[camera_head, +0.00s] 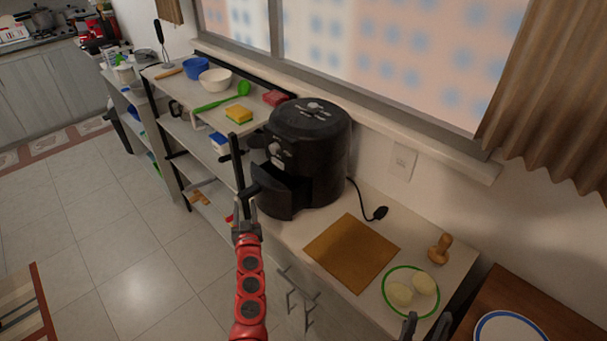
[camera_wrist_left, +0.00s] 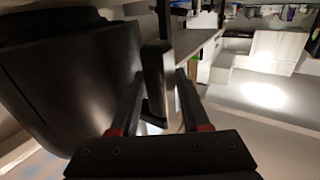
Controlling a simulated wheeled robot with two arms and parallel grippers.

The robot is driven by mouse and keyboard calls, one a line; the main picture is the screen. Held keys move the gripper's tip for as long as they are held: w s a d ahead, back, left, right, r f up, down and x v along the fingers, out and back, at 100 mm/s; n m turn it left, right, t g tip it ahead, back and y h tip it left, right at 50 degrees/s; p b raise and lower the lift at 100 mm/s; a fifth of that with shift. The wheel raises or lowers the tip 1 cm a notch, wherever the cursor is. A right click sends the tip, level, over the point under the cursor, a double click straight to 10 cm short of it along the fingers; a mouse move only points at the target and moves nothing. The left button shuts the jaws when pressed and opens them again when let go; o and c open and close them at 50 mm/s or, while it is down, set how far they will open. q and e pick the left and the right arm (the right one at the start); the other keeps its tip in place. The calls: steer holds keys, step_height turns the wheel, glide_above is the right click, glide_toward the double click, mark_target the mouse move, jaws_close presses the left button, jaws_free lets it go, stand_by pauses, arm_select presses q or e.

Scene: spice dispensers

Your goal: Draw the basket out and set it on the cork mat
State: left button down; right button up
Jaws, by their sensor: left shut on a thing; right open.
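The black air fryer (camera_head: 310,135) stands on the counter below the window. Its basket (camera_head: 280,203) sticks partly out of the front, with its dark open top showing. My left gripper (camera_head: 247,207) is shut on the basket's handle (camera_head: 251,190). In the left wrist view the handle (camera_wrist_left: 154,75) is between the two fingers (camera_wrist_left: 158,85), and the dark curved basket wall (camera_wrist_left: 75,95) is to their left. The brown cork mat (camera_head: 352,252) lies bare on the counter, right of and nearer than the fryer. My right gripper (camera_head: 426,327) is open and empty at the bottom edge.
A green-rimmed plate (camera_head: 388,273) with potato-like pieces (camera_head: 400,294) lies right of the mat, with a wooden tool (camera_head: 439,249) behind it. A black plug and cord (camera_head: 376,213) lie behind the mat. A shelf with bowls and a sponge (camera_head: 239,114) stands left of the fryer.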

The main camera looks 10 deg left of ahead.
arm_select(q)
steer(key=shift+s+a, duration=0.15)
steer(key=shift+s, duration=0.05)
steer(key=shift+s+a+p, duration=0.3)
steer(key=shift+s+a, duration=0.2)
steer(key=shift+s, duration=0.1)
steer(key=shift+s+a+p, duration=0.3)
steer(key=shift+s+a, duration=0.3)
steer(key=shift+s, duration=0.2)
steer(key=shift+s+a, duration=0.35)
steer(key=shift+s, duration=0.1)
steer(key=shift+s+a, duration=0.5)
steer(key=shift+s+a+p, duration=0.35)
steer(key=shift+s+a, duration=0.25)
steer(key=shift+s, duration=0.25)
